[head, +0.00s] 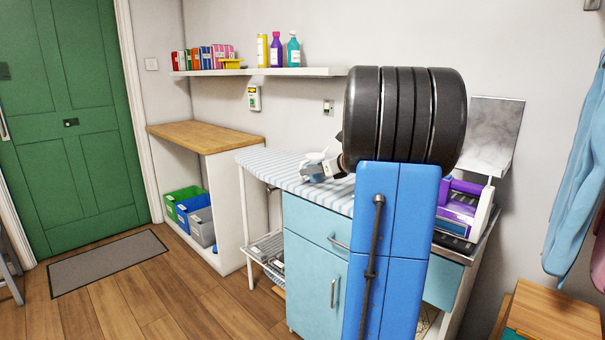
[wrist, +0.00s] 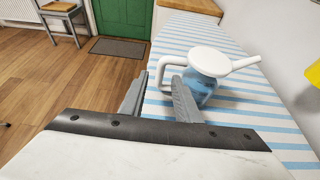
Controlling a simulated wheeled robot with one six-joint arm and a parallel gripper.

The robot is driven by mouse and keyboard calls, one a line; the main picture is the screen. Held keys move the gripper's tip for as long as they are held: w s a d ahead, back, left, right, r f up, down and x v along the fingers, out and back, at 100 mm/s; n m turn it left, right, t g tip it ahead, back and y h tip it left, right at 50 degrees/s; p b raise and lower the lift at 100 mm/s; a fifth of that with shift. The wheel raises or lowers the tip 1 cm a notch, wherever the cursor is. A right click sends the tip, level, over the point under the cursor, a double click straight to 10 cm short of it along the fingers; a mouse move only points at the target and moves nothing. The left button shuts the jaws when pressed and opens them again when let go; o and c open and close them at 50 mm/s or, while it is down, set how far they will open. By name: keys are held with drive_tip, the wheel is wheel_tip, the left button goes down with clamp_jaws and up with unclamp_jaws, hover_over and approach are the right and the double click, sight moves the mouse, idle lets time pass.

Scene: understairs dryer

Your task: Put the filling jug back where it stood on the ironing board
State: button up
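The filling jug (wrist: 204,84) has a white lid, a white spout pointing right, a white handle on its left and a see-through blue body. It stands upright on the blue-and-white striped ironing board (wrist: 185,38), which also shows in the head view (head: 272,163). My gripper (wrist: 160,82) is at the handle side of the jug. Its two grey fingers are apart, with the handle between or just beyond their tips and a gap at the left finger. In the head view my arm hides much of the board, and gripper and jug blend into a small white-grey shape.
Behind the board stands a wooden-topped unit (head: 205,134) with coloured bins below. A shelf (head: 258,72) with bottles and boxes is on the wall above. A purple-and-white appliance (head: 462,208) sits right of my arm. The striped board beyond the jug is clear.

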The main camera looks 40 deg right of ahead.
drive_tip(key=shift+v, duration=1.25)
drive_tip(key=s+a+f+n+g+y, duration=0.1)
drive_tip(key=s+a+f+n+g, duration=0.3)
drive_tip(key=a, duration=0.6)
drive_tip(key=s+a+r+n+y, duration=0.1)
drive_tip(key=a+n, duration=0.6)
drive_tip(key=a, duration=0.3)
drive_tip(key=s+a+f+n+g+y, duration=0.1)
drive_tip(key=s+a+f+n+g, duration=0.3)
drive_tip(key=a, duration=0.6)
drive_tip(key=s+a+f+n+h, duration=0.1)
drive_tip(key=s+a+f+n, duration=0.1)
drive_tip(key=s+n, duration=0.4)
drive_tip(key=s+a+f+n+h, duration=0.1)
drive_tip(key=s+a+f+n, duration=0.2)
drive_tip(key=s+n, duration=0.4)
drive_tip(key=s+a+f+n+h, duration=0.2)
drive_tip(key=s+a+n, duration=0.3)
drive_tip(key=s+n, duration=0.2)
drive_tip(key=shift+s+f+g, duration=0.25)
drive_tip(key=shift+s+g, duration=0.05)
drive_tip(key=shift+s, duration=0.15)
